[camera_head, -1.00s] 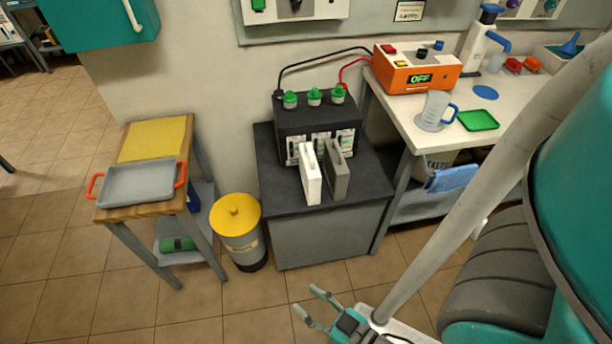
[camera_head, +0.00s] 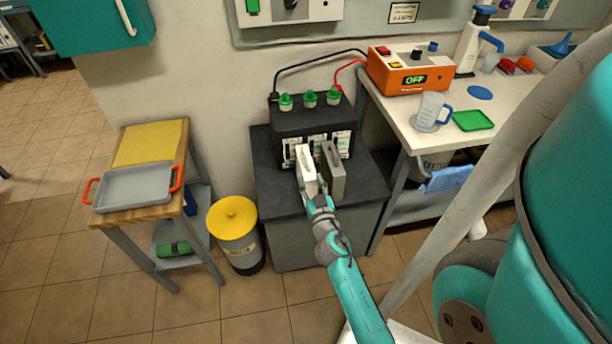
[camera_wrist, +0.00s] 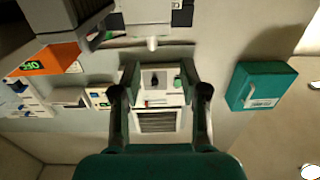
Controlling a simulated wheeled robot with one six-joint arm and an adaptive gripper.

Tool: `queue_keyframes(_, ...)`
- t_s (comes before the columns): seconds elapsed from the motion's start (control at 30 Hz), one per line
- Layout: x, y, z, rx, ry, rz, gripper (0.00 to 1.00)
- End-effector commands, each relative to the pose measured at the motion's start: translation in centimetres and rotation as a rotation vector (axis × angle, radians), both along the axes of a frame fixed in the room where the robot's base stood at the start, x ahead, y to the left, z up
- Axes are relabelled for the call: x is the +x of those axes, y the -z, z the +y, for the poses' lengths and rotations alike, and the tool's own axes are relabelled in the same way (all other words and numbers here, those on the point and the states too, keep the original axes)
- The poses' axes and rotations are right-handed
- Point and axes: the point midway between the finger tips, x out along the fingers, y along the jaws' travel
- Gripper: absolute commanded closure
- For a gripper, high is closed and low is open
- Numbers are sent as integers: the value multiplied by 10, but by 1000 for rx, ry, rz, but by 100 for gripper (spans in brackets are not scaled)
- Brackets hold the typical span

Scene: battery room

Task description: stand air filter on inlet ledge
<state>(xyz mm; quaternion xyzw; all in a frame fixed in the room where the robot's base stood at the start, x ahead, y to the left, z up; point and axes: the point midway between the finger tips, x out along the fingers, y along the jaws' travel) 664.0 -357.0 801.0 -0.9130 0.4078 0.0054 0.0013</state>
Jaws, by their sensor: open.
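Beyond the fingers, a wall unit (camera_head: 285,12) shows a dark slatted grille (camera_wrist: 158,121), perhaps the inlet. I cannot make out a ledge clearly.
A black battery (camera_head: 300,123) with green caps stands right behind the slabs. An orange charger (camera_head: 408,72) reading OFF sits on the right bench. A yellow-lidded bin (camera_head: 233,217) and a wooden stand with a grey tray (camera_head: 132,188) are at left.

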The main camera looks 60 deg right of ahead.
Motion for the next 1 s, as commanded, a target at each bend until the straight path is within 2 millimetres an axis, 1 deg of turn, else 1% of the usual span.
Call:
queue_keyframes(0.03,0,-2,-8,-3,14,-5,56)
queue_keyframes(0.17,4,-4,-20,-7,26,-10,56)
queue_keyframes(0.4,25,-5,-44,-6,26,-11,56)
queue_keyframes(0.5,32,-4,-52,-6,25,-9,56)
queue_keyframes(0.77,42,-3,-63,-7,25,-9,56)
queue_keyframes(1.0,63,-2,-87,-8,24,-9,56)
